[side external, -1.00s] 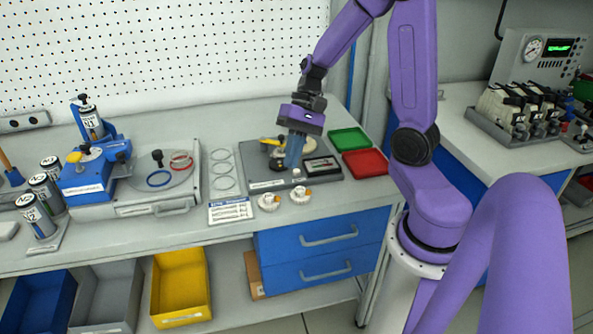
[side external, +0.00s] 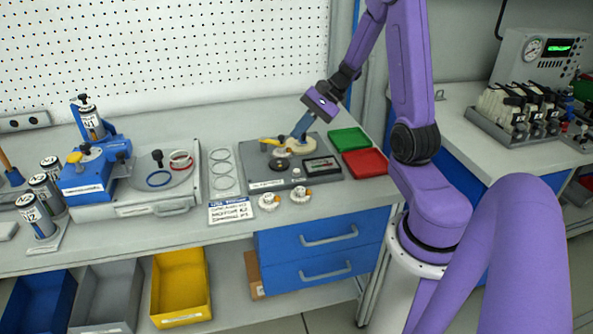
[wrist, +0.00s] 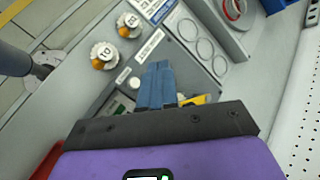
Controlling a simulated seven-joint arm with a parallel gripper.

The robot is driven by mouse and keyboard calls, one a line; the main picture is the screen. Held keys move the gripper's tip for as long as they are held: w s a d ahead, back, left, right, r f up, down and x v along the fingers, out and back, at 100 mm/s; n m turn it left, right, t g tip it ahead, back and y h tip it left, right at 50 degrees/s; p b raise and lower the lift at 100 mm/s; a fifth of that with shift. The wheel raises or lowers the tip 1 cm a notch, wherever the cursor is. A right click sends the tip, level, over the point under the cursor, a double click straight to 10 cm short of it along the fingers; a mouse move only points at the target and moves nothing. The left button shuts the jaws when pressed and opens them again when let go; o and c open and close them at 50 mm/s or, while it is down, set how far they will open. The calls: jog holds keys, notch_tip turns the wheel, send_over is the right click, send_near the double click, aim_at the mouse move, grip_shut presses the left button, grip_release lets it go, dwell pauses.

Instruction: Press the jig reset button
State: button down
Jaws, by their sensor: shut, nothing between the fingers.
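The grey jig plate (side external: 258,177) lies on the bench. A small round white button (side external: 297,172) is near its front edge, and also shows in the wrist view (wrist: 135,82); I cannot read a reset label on it. My gripper (side external: 297,134) is shut and empty, with blue fingers. It is tilted over the back of the plate, beside a yellow-handled clamp. In the wrist view my fingertips (wrist: 156,66) appear to the right of the white button, apart from it. The fingers hide part of the plate.
Two white parts with orange knobs (side external: 269,201) (side external: 301,194) stand in front of the plate. A green tray (side external: 348,140) and a red tray (side external: 365,163) are at its right. A blue fixture (side external: 85,184) stands at the left.

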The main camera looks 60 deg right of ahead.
jog(key=shift+f, duration=0.15)
jog(key=shift+f, duration=4.25)
jog(key=shift+f, duration=0.1)
jog(key=shift+f, duration=0.35)
jog(key=shift+f, duration=0.5)
jog(key=shift+r, duration=0.95)
jog(key=shift+r, duration=2.5)
